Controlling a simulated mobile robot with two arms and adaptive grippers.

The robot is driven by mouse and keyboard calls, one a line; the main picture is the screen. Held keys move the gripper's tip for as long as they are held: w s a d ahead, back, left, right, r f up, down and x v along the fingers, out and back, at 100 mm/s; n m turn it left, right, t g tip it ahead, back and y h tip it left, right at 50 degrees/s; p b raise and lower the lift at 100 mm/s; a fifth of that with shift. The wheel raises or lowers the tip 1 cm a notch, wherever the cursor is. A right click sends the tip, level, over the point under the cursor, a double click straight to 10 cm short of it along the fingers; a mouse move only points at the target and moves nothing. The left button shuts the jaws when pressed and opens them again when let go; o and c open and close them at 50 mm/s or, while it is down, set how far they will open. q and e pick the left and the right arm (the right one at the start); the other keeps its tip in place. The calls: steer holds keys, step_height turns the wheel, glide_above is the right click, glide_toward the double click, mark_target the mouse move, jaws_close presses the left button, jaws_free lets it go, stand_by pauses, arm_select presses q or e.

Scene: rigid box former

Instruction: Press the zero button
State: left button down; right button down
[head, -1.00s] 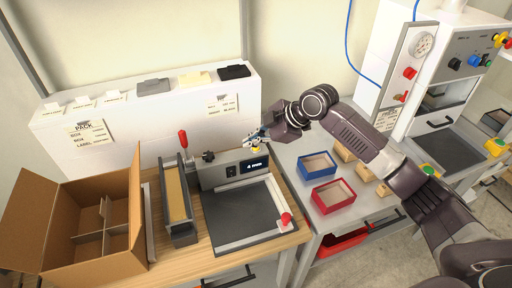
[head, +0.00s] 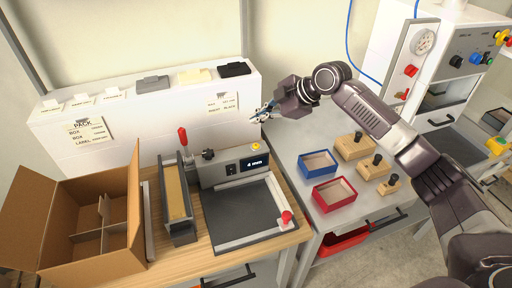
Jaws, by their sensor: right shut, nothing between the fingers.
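The grey measuring device (head: 208,174) stands on the wooden bench with a small lit display (head: 253,163); its text is too small to read surely. A yellow button (head: 255,147) sits on top of its right end, uncovered. It may be the zero button, but I can read no label on it. My right gripper (head: 262,115) is above and slightly right of the yellow button, apart from it, shut and empty. My left gripper is not in view.
A red-handled lever (head: 183,140) stands at the device's left, and a red knob (head: 286,217) at the plate's corner. An open cardboard box (head: 88,225) is at left. Blue (head: 318,163) and red (head: 334,194) trays and wooden blocks with black knobs (head: 354,146) are at right.

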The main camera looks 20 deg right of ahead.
steer(key=b, duration=0.4)
glide_above(258, 146)
step_height(258, 146, down, 6)
steer(key=shift+r, duration=0.25)
steer(key=shift+f+b, duration=0.55)
steer(key=shift+f, duration=0.5)
steer(key=shift+f, duration=0.1)
steer(key=shift+f, duration=0.3)
steer(key=shift+f, duration=0.55)
stand_by(0.5)
steer(key=shift+r, duration=0.1)
steer(key=shift+r+p, duration=0.55)
steer(key=shift+r, duration=0.25)
